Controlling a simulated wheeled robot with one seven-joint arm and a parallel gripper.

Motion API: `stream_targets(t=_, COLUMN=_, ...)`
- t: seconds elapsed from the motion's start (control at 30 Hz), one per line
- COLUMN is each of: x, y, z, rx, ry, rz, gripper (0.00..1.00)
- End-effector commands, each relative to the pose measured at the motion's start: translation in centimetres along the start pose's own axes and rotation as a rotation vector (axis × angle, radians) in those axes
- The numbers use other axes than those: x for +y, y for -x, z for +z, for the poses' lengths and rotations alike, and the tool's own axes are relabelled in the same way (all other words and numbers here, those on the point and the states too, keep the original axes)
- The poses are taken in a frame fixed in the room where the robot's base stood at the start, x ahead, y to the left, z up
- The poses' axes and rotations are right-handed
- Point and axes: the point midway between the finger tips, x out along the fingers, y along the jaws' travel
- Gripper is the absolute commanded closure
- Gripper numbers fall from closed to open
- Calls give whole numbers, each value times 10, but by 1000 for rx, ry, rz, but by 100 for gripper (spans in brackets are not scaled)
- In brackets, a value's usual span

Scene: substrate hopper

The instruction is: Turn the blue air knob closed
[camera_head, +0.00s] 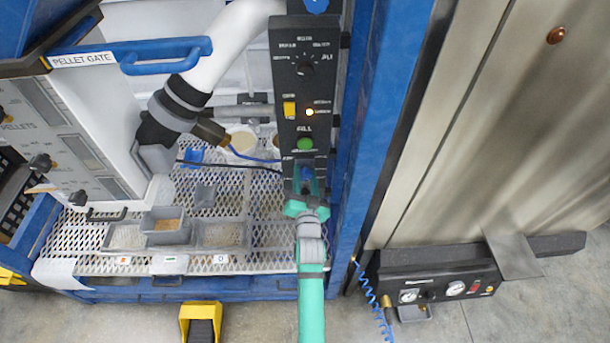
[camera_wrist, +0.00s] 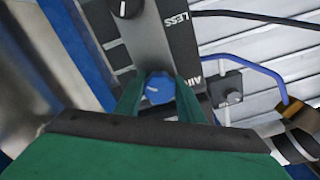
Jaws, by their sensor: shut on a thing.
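The blue air knob (camera_wrist: 159,88) sits on the dark control panel, beside the lettering "AIR" in the wrist view. My gripper (camera_wrist: 160,100) has its two green fingers on either side of the knob, shut on it. A pale pointer mark shows on the knob's face. In the head view my gripper (camera_head: 306,190) is at the lower end of the black panel (camera_head: 304,85), and a bit of the blue knob (camera_head: 307,174) shows between the fingers.
A green button (camera_head: 305,144) and a yellow switch (camera_head: 289,108) are above my gripper on the panel. Blue tubing (camera_wrist: 245,62) runs beside the knob. A blue post (camera_head: 375,120) stands close on the right. Grey bins (camera_head: 222,235) stand on the mesh shelf to the left.

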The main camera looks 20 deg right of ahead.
Motion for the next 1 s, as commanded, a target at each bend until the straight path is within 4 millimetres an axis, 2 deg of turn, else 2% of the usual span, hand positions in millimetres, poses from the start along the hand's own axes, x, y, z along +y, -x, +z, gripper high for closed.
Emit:
stream_targets(t=0.3, x=0, y=0, z=1, rx=-2, ry=-107, rz=1, gripper=87)
stream_targets(t=0.8, x=1, y=0, z=1, rx=-1, ry=-126, rz=1, gripper=87)
stream_targets(t=0.83, x=1, y=0, z=1, rx=-1, ry=-126, rz=1, gripper=62)
stream_targets(t=0.9, x=1, y=0, z=0, rx=-1, ry=-126, rz=1, gripper=46)
stream_targets(t=1.0, x=0, y=0, z=0, rx=-1, ry=-125, rz=1, gripper=46)
